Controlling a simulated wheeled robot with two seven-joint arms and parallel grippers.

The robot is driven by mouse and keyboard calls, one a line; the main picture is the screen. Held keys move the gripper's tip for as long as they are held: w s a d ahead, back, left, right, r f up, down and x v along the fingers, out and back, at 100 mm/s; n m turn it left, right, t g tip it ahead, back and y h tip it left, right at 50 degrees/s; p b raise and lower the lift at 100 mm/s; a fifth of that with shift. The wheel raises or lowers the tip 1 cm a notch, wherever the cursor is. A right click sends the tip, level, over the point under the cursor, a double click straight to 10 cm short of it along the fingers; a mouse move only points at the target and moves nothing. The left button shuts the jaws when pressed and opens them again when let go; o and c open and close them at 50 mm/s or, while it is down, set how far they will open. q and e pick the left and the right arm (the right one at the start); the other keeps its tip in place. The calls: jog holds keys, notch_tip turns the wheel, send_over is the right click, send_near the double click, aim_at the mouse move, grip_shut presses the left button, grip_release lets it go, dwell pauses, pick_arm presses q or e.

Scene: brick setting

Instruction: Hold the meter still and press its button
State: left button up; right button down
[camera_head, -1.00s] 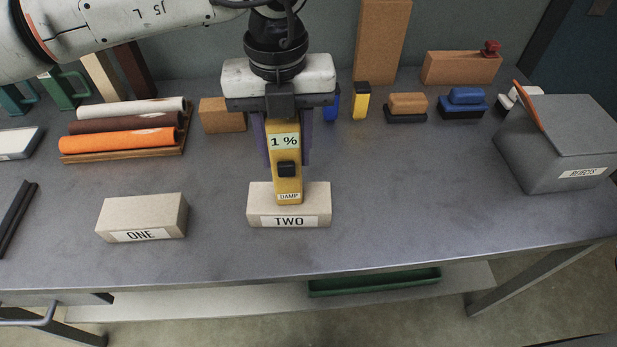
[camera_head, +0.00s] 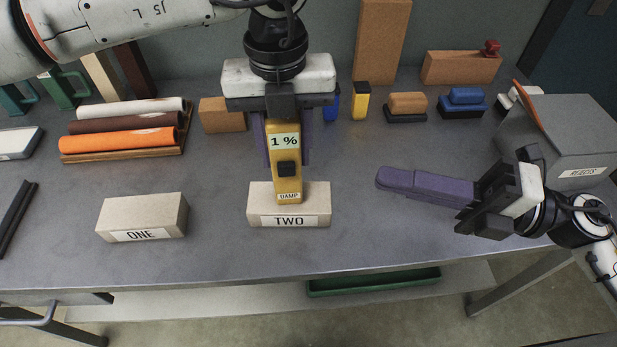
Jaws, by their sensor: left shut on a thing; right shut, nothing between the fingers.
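The yellow damp meter (camera_head: 289,186) stands upright on the block labelled TWO (camera_head: 320,205). Its screen reads 1 % and its dark button (camera_head: 287,169) faces the camera. My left gripper (camera_head: 287,150) comes down from above and is shut on the meter, one purple finger on each side. My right gripper (camera_head: 385,179) is shut and empty. Its purple fingers point left toward the meter, with a clear gap to the button. Block ONE (camera_head: 142,215) sits to the left of block TWO.
A grey REJECTS box (camera_head: 570,150) stands behind my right arm. Coloured rolls (camera_head: 125,140) lie on a wooden rack at left. Brushes, bricks and a small yellow-black item (camera_head: 361,100) line the back. The bench front between the blocks and my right gripper is clear.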

aim_at(286, 169)
jog(key=shift+g, duration=0.8)
jog(key=s+f, duration=0.1)
jog(key=s+a+f, duration=0.2)
jog(key=shift+f, duration=0.35)
jog(key=w+a, duration=0.6)
jog(key=a, duration=0.3)
jog(key=shift+w+a, duration=0.3)
jog(key=shift+w, duration=0.1)
